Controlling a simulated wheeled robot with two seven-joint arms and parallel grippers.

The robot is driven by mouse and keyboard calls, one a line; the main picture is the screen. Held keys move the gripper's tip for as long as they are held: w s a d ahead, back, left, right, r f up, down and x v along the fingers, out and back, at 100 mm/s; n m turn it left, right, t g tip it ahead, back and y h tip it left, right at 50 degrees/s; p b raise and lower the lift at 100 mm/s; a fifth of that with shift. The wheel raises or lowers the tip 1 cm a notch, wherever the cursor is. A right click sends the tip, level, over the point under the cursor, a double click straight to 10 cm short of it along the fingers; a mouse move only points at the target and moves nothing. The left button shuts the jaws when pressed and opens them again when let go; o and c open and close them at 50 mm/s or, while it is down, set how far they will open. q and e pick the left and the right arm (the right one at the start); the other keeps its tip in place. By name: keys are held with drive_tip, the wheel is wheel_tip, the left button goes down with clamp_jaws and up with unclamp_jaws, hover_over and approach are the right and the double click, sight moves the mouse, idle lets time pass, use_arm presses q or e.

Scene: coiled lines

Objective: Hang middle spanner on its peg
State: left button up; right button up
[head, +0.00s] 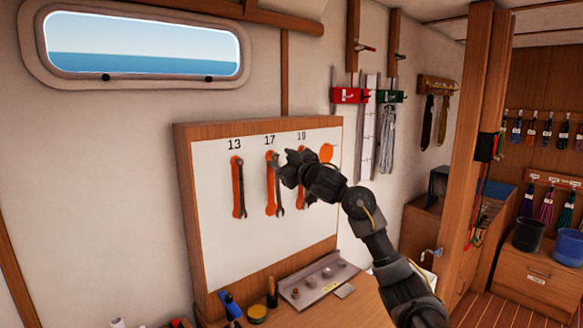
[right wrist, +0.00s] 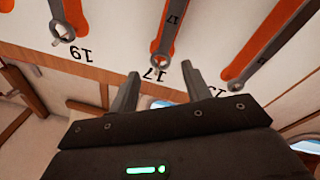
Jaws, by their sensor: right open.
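The middle spanner (head: 279,200) is dark grey and hangs along the orange outline under the number 17 on the white board (head: 215,265). In the right wrist view its ring end (right wrist: 159,61) appears to be around its peg, with the shank lying slightly to one side of the orange outline. My right gripper (head: 281,160) is at the top of this spanner. In the right wrist view its two fingers (right wrist: 160,70) are open and apart, either side of the ring end and not closed on it. My left gripper is not in view.
The 13 spanner (head: 241,200) hangs to the left; the 19 spanner (right wrist: 62,30) hangs on the other side, partly behind my arm in the head view. An orange disc (head: 326,152) is on the board. A bench (head: 330,312) with a grey peg tray (head: 300,293) stands below.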

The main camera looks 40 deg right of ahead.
drive_tip(key=s+f+b, duration=0.1)
drive_tip(key=s+b, duration=0.1)
drive_tip(key=s, duration=0.7)
drive_tip(key=shift+s+a+f, duration=0.15)
drive_tip(key=shift+s+a, duration=0.1)
drive_tip(key=shift+a, duration=0.2)
drive_tip(key=shift+w+a, duration=0.1)
